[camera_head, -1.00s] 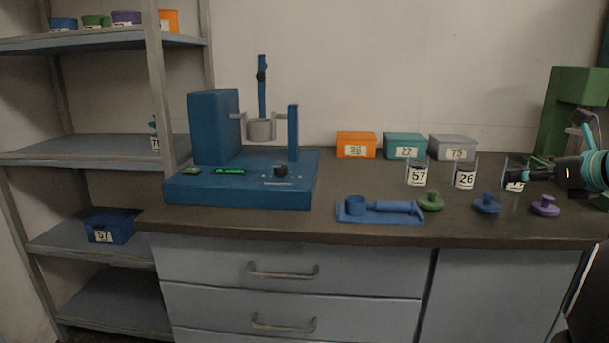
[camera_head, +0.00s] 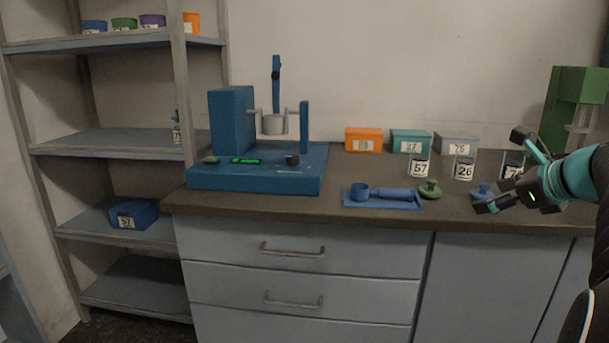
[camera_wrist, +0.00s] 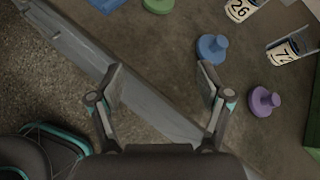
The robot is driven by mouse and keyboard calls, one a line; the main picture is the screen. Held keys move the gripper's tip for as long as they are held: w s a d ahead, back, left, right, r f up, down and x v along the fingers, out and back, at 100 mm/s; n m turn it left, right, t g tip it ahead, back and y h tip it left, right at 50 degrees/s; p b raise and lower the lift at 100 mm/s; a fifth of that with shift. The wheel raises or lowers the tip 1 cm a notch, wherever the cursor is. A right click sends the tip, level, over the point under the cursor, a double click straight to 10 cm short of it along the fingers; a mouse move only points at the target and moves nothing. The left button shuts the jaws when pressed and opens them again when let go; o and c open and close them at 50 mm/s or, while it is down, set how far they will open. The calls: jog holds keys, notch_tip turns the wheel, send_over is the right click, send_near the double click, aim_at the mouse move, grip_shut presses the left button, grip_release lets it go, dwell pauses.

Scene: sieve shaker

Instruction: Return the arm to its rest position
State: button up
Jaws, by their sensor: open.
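My gripper (camera_head: 500,172) is at the right of the head view, over the front right part of the counter. Its two fingers are spread wide with nothing between them. In the wrist view my gripper (camera_wrist: 160,88) is open and empty above the counter's front edge. A blue knobbed lid (camera_wrist: 211,47) and a purple knobbed lid (camera_wrist: 264,101) lie on the counter beyond its right finger. In the head view the blue lid (camera_head: 482,190) is partly covered by the gripper, and the purple lid is hidden.
Labelled jars (camera_head: 419,168) stand behind the lids. A green lid (camera_head: 430,189) lies beside a blue tool tray (camera_head: 382,204). The blue sieve shaker (camera_head: 232,131) is on the left. Orange, teal and grey boxes (camera_head: 456,143) line the wall. A green device (camera_head: 572,110) stands at far right.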

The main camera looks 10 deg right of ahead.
jog(key=s+a+f+n+g, duration=0.2)
jog(key=s+a+f+n, duration=0.15)
jog(key=a+n, duration=0.4)
jog(key=s+a+f+n+g, duration=0.25)
jog(key=a+f+n, duration=0.25)
jog(key=a, duration=0.6)
jog(key=s+a+f+n+h, duration=0.1)
jog(key=s+a+f+n, duration=0.3)
jog(key=s+n, duration=0.3)
jog(key=s+a+f+n+g+h, duration=0.1)
jog(key=s+a+f+n, duration=0.3)
jog(key=n, duration=0.5)
notch_tip(320, 180, down, 2)
jog(key=s, duration=0.3)
jog(key=shift+a+f+n, duration=0.15)
jog(key=shift+f+n, duration=0.05)
jog(key=shift+n, duration=0.15)
jog(key=shift+w, duration=0.1)
